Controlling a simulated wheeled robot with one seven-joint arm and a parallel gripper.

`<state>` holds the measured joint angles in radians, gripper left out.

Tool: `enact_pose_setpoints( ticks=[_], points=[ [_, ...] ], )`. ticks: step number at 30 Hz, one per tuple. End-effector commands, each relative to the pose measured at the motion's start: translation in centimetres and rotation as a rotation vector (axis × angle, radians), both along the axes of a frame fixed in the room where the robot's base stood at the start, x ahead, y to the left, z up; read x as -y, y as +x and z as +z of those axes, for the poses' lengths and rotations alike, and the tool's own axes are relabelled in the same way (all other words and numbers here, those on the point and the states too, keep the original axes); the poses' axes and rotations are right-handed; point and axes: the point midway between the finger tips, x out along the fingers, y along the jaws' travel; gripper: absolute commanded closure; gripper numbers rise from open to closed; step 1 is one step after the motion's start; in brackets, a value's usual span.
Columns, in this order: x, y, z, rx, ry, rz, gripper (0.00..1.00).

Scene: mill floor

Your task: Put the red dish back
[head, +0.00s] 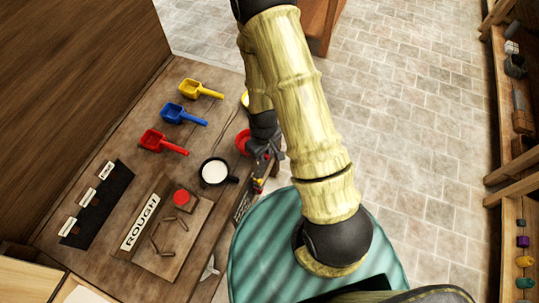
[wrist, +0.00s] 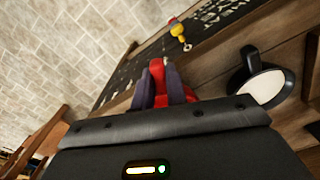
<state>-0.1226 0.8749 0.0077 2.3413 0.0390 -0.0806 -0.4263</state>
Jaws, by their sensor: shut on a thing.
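The red dish (head: 242,141) shows in the head view at the right edge of the wooden table, partly hidden by my gripper (head: 258,150). My gripper is shut on it; in the wrist view the red dish (wrist: 158,77) is edge-on between the two dark fingers (wrist: 160,88). Whether it touches the table I cannot tell. A wooden board marked ROUGH (head: 139,224) lies at the table's front and carries a round red piece (head: 181,197) and several short brown sticks.
Yellow (head: 199,89), blue (head: 180,114) and red (head: 162,142) scoops lie on the table (head: 110,160). A black pan with white contents (head: 215,172) stands near my gripper. A black strip with white labels (head: 98,203) lies left. A shelf (head: 507,180) stands far right.

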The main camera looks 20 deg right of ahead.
Motion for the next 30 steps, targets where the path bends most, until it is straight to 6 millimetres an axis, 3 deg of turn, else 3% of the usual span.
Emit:
enact_pose_setpoints(
  ticks=[28, 30],
  points=[
    [-3.9, 6.6, -0.7, 0.002, 0.000, 0.004, 1.00],
    [-3.8, 6.6, -1.6, -0.001, 0.000, 0.001, 1.00]
  ],
)
